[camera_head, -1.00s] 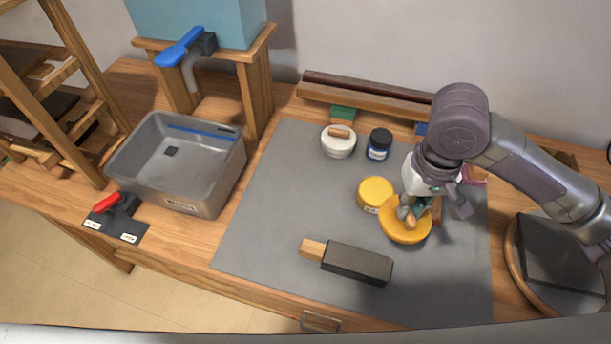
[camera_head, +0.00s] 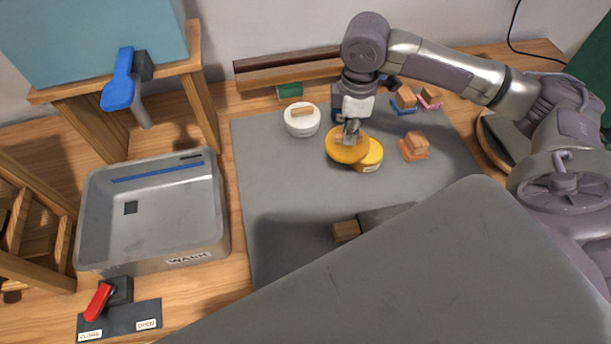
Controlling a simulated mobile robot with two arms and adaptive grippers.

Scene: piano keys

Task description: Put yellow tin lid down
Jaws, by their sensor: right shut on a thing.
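My right gripper (camera_head: 350,138) is shut on the yellow tin lid (camera_head: 337,154), from above, at the far middle of the grey mat. The lid is a round, deep yellow disc and looks roughly level. The yellow tin (camera_head: 371,159) is a short round pot just to the right of the lid. The lid covers part of the tin in the picture; I cannot tell whether they touch, or whether the lid is clear of the mat. My left gripper is not in view.
A white pot (camera_head: 302,121) stands left of the lid. Coloured, wood-topped blocks, such as an orange one (camera_head: 414,152), lie to the right. The grey wash basin (camera_head: 150,215) is at the left. A large grey shape (camera_head: 390,280) hides the mat's front right.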

